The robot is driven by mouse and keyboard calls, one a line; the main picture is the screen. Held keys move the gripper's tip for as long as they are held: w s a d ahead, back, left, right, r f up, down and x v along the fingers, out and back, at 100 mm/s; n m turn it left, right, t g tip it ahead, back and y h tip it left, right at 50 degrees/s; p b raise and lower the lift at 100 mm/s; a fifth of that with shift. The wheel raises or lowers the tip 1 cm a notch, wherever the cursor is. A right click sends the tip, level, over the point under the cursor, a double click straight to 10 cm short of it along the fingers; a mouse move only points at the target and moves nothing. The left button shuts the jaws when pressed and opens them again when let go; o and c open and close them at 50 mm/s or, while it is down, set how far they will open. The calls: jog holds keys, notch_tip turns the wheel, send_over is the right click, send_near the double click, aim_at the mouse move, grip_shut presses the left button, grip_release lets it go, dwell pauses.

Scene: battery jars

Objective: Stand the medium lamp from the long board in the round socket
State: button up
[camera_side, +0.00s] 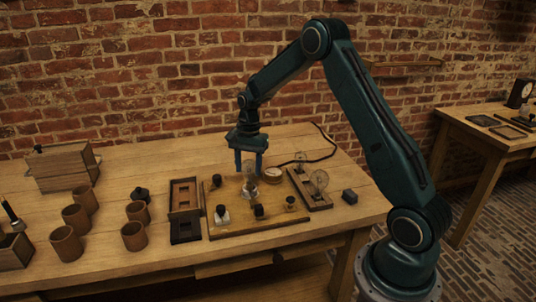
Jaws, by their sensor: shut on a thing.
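My gripper (249,172) points straight down over the square wooden board (225,226), its blue fingers shut on a clear glass lamp (250,188), which looks upright. The lamp's lower end is close to the board, by a pale round fitting; whether it sits in a socket is too small to tell. The long board (322,206) lies at the right of the square board. A large clear lamp (319,179) stands at its near part and a smaller lamp (300,157) at its far end.
A round pale-topped dish (273,174) is close to the right of my gripper. Small dark and white parts (222,215) stand on the square board. A dark block (349,196) lies right. Wooden cups (134,236), a slotted holder (184,196) and a box (62,166) stand left.

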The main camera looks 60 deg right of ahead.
jog(key=shift+f, duration=0.6)
dwell(0.4)
jog(key=o, duration=0.8)
jog(key=shift+r, duration=0.15)
jog(key=shift+w+d+r, duration=0.1)
jog(key=shift+d+r, duration=0.1)
jog(key=shift+r, duration=1.55)
jog(key=shift+d+r, duration=0.25)
jog(key=shift+r, duration=1.45)
jog(key=shift+w+d+r, duration=0.1)
jog(key=shift+d+r, duration=0.1)
jog(key=shift+r, duration=1.7)
